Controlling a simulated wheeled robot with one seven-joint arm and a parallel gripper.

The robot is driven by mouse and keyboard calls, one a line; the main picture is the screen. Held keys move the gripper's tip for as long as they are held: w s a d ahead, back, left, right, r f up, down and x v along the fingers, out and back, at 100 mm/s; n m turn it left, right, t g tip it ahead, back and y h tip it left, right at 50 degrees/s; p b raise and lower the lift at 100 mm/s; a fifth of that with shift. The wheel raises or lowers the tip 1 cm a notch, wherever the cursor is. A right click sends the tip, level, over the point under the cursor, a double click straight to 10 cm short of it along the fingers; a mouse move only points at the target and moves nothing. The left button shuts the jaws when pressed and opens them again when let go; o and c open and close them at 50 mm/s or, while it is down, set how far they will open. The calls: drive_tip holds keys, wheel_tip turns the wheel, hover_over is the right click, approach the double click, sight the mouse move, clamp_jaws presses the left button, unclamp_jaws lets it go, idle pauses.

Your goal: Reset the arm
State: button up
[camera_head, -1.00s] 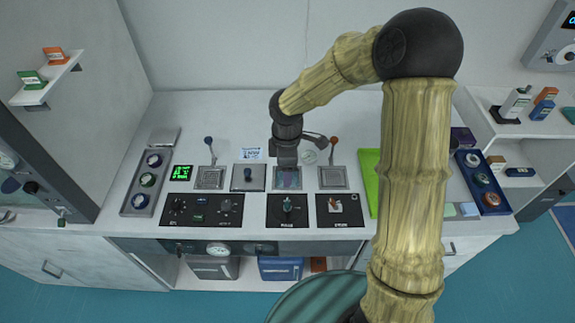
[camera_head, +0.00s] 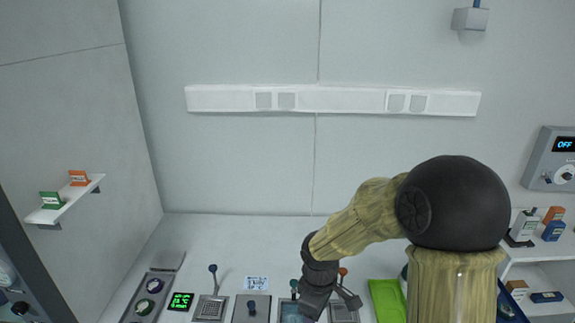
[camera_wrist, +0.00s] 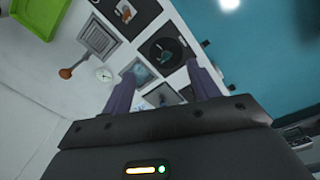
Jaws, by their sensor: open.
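My arm (camera_head: 450,285) rises at the lower right of the head view. It bends left at a black elbow and slopes down to my gripper (camera_head: 314,306) near the bottom edge. In the wrist view my gripper (camera_wrist: 163,82) has its two purple-grey fingers spread apart with nothing held between them. It hangs over the bench's control panels. The fingertips are cut off or dark in the head view.
The bench has an orange-knobbed lever (camera_wrist: 66,73), a blue-knobbed lever (camera_head: 213,269), a green display (camera_head: 181,301) and a green tray (camera_head: 386,298). A wall shelf (camera_head: 66,201) is at left. A white rail (camera_head: 333,100) crosses the clear back wall.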

drive_tip(key=s+d+r+m+t, duration=0.2)
drive_tip(key=s+d+r+m, duration=0.2)
drive_tip(key=s+d+m, duration=0.4)
drive_tip(key=s+m, duration=0.1)
drive_tip(key=m, duration=0.3)
drive_tip(key=shift+r, duration=0.15)
drive_tip(key=shift+d, duration=0.15)
